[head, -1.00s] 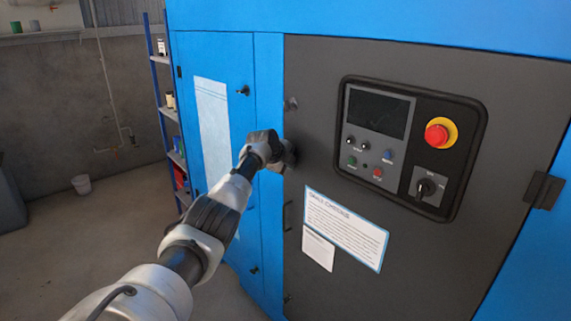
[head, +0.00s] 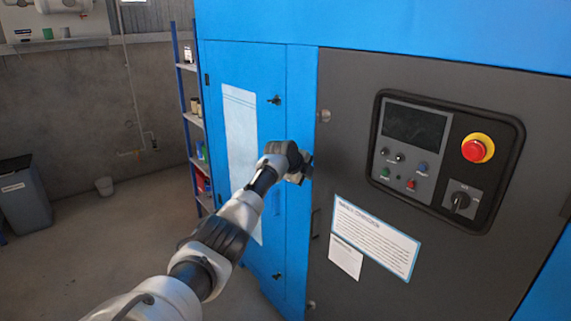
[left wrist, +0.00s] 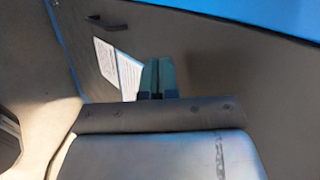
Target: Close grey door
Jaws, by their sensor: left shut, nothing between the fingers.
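The grey door (head: 345,110) is the dark panel on the front of the blue cabinet. It looks about flush with the blue frame; a small gap cannot be told. It carries the control panel (head: 447,160) with a red emergency button. My left gripper (head: 306,172) is at the door's left edge, near the seam; whether it touches is unclear. In the left wrist view, my left gripper's fingers (left wrist: 158,76) are together and empty, with a dark grey surface and white labels beyond. My right gripper is not in view.
A blue cabinet door (head: 222,75) with a white sheet and black latches is left of the seam.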

